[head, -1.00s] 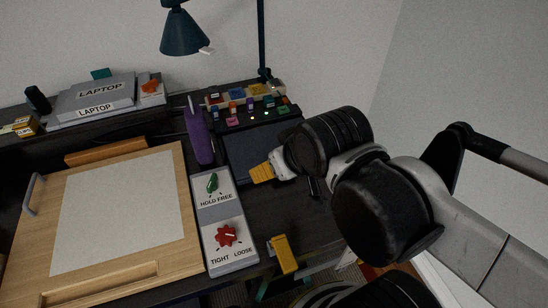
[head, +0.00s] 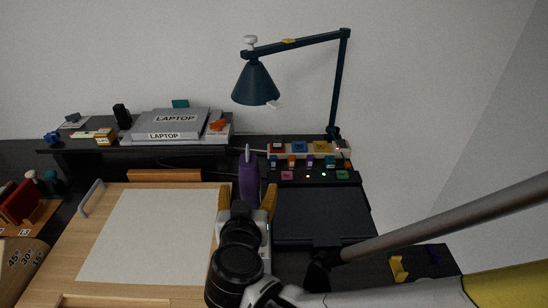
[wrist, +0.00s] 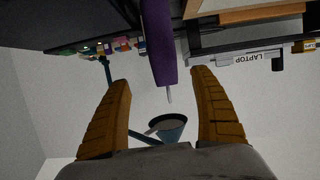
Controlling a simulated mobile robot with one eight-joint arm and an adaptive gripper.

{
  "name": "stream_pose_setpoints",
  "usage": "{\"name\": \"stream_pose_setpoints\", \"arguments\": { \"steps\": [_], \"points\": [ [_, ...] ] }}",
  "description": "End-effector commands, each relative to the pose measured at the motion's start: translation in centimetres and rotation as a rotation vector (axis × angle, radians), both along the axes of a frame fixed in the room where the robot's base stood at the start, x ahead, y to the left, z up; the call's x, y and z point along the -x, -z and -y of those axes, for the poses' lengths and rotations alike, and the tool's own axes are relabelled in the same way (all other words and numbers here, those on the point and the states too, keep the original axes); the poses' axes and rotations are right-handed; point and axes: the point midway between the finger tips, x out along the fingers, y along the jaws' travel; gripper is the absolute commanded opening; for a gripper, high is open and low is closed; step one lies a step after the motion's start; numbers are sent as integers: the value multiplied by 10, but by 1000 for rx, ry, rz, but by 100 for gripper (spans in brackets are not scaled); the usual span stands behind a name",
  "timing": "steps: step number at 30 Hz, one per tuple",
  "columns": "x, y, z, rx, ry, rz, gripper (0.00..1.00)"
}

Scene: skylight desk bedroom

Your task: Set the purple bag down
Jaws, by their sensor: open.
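The purple bag (head: 249,180) is a slim, upright purple shape with a thin pale tip on top. It stands on the dark desk between the wooden drawing board and the black control panel. My gripper (head: 246,197) is open, its yellow fingers spread to either side of the bag's lower part in the head view. In the wrist view, which is upside down, the bag (wrist: 158,42) hangs between and beyond the open fingers (wrist: 161,80), with clear gaps on both sides. The bag's base is hidden behind my gripper in the head view.
The drawing board (head: 90,270) lies left, the panel (head: 318,215) right. Behind are a laptop stack (head: 168,124) on a shelf and a teal lamp (head: 256,82) overhanging the bag. Coloured buttons (head: 310,162) sit close right of the bag.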

Motion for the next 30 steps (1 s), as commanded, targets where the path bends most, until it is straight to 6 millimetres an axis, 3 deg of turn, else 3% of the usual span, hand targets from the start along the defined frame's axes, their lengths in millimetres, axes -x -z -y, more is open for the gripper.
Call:
{"name": "stream_pose_setpoints", "arguments": {
  "steps": [3, 10, 17, 26, 30],
  "points": [
    [-5, 3, -11, -16, -12, 23, 75],
    [-41, 14, -12, -16, -9, 24, 75],
    [-56, 18, -12, -16, -10, 23, 75],
    [-97, 32, -14, -15, -9, 22, 75],
    [-101, 31, -14, -15, -13, 23, 75]
  ]
}}
